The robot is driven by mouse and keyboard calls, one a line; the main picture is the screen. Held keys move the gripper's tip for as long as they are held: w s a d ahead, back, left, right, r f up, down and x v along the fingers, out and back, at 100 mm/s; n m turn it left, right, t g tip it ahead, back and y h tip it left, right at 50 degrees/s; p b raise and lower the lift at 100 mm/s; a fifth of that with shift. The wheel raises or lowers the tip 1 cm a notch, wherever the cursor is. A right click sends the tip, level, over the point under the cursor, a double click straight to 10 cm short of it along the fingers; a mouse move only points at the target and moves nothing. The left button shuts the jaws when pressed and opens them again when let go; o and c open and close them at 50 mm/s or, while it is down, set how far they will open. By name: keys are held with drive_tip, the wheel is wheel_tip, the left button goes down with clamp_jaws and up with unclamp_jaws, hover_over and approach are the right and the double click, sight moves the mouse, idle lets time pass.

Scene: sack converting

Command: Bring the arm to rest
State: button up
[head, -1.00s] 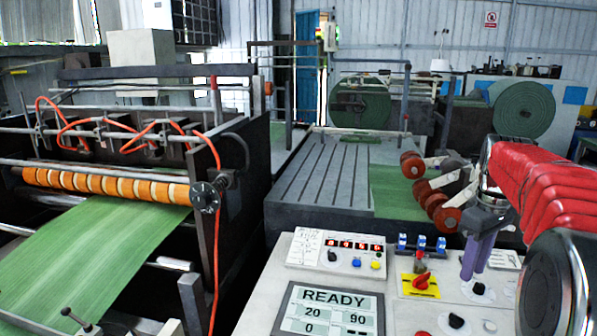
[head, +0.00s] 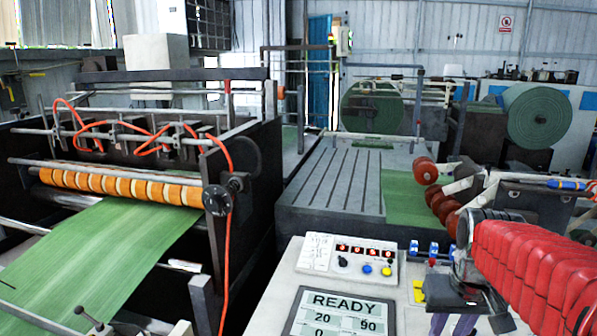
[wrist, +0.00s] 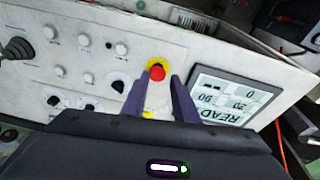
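My gripper (head: 462,325) is at the lower right of the head view, low over the control console (head: 268,325), with its purple fingers pointing down and cut off by the frame's edge. In the wrist view my gripper (wrist: 160,80) shows two fingers apart with nothing held between them. A red button with a yellow collar (wrist: 156,72) shows between the fingertips; I cannot tell whether they touch it. My arm's red-sleeved link fills the lower right of the head view.
The console carries a READY display (head: 340,315), a small keypad box (head: 348,258) and several knobs (wrist: 88,77). A machine with orange rollers (head: 120,185) and green sheet (head: 95,255) stands left. A slatted bed (head: 335,185) and green rolls (head: 537,115) lie behind.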

drive_tip(key=s+a+n+t, duration=0.1)
drive_tip(key=s+a+t, duration=0.2)
drive_tip(key=s+a, duration=0.8)
drive_tip(key=shift+s+a+r+n+y, duration=0.2)
drive_tip(key=shift+s+a+n+y, duration=0.15)
drive_tip(key=shift+a, duration=0.3)
